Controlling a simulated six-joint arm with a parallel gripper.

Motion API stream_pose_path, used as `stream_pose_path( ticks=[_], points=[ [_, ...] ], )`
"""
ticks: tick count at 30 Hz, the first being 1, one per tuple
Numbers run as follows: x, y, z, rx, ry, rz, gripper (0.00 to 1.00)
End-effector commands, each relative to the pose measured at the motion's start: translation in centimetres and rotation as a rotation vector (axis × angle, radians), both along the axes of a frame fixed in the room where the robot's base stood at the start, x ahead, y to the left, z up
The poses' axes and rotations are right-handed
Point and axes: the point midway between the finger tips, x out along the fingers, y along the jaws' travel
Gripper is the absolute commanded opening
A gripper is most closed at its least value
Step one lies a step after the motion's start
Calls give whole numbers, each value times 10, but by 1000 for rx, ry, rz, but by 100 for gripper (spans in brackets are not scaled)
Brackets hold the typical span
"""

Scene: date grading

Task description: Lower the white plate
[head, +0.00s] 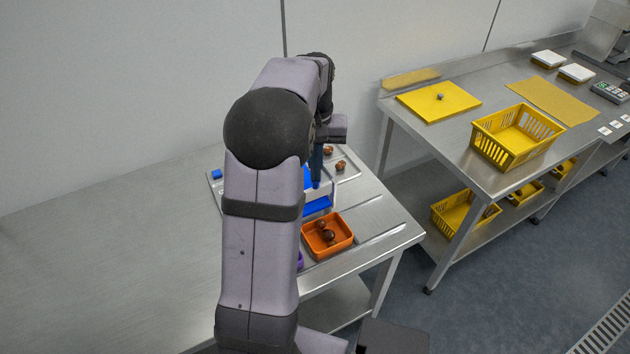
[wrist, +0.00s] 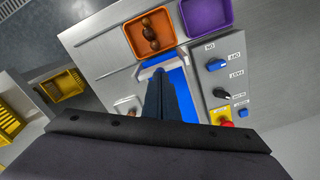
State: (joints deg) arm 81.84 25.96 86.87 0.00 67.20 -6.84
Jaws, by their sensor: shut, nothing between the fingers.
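The white plate (wrist: 160,64) shows in the wrist view as a pale strip across the end of a blue surface (wrist: 182,95), just below the orange tray. It also shows in the head view as a thin pale upright edge (head: 334,192) beside the blue surface. My gripper (wrist: 160,78) is shut and empty, with its dark blue fingers pointing at the plate's near side. In the head view my gripper (head: 317,184) points down over the blue surface, close to the plate. I cannot tell whether the fingertips touch it. My arm hides part of the station.
An orange tray (head: 345,247) with brown dates and a purple tray (wrist: 228,18) stand beyond the plate. A panel with a blue knob (wrist: 216,64), a black knob (wrist: 221,93) and a red button (wrist: 226,123) lies alongside. Brown dates (head: 340,166) sit behind my gripper.

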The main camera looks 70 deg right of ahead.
Motion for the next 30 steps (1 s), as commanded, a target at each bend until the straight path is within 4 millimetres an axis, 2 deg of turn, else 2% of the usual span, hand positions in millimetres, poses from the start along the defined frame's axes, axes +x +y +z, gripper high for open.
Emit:
stream_pose_path(
  ticks=[23,30],
  points=[
    [0,0,-30,1,0,0,0],
    [0,0,-24,0,0,0,0]
  ],
)
